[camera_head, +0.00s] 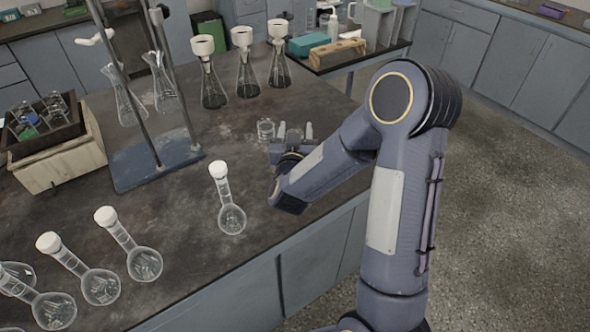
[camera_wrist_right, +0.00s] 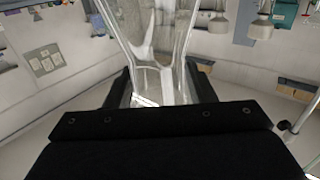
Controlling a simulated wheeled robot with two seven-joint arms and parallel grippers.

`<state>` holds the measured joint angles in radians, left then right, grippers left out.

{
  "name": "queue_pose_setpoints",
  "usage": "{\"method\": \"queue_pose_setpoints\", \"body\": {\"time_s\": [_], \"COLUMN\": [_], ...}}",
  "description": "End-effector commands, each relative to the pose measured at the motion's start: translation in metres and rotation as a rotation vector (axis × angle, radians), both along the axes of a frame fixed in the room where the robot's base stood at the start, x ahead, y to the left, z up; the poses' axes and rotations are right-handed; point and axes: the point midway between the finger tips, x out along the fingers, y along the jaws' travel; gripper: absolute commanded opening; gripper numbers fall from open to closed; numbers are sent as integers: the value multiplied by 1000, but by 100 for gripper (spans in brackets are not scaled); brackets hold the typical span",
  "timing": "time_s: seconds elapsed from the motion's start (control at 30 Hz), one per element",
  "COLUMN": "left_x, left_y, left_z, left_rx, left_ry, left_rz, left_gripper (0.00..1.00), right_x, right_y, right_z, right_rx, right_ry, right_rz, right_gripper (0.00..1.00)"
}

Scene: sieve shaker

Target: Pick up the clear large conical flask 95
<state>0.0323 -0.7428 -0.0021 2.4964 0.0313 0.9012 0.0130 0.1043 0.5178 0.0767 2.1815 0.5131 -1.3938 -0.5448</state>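Several clear conical flasks stand at the back of the bench, three with white funnels: left (camera_head: 213,92), middle (camera_head: 247,80) and right (camera_head: 279,70). I cannot read a number on any of them. My right gripper (camera_head: 295,130) is low over the bench near its right edge, in front of these flasks, its two fingers apart. In the right wrist view, a large clear glass vessel (camera_wrist_right: 155,35) shows between the spread fingers (camera_wrist_right: 159,72); contact cannot be told. My left gripper is out of view.
A round-bottomed flask with a white stopper (camera_head: 231,217) stands in front of my right gripper; several similar ones are at front left. A metal stand (camera_head: 150,170) holds glassware beside a wooden crate (camera_head: 62,160). Bare bench lies between stand and gripper.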

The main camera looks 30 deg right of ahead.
Motion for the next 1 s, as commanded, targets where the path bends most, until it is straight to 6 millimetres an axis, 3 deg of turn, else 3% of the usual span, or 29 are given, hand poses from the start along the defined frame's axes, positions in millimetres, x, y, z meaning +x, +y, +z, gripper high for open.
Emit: {"method": "queue_pose_setpoints", "body": {"time_s": [0.03,0.37,1.0], "left_x": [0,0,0], "left_y": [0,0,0], "left_z": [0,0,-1], "left_rx": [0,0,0], "left_ry": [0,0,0], "left_rz": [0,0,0], "left_gripper": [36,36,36], "right_x": [0,0,0], "right_y": [0,0,0], "right_z": [0,0,11], "right_rx": [0,0,-1], "right_ry": [0,0,-4], "right_rz": [0,0,1], "right_gripper": [43,0,0]}}
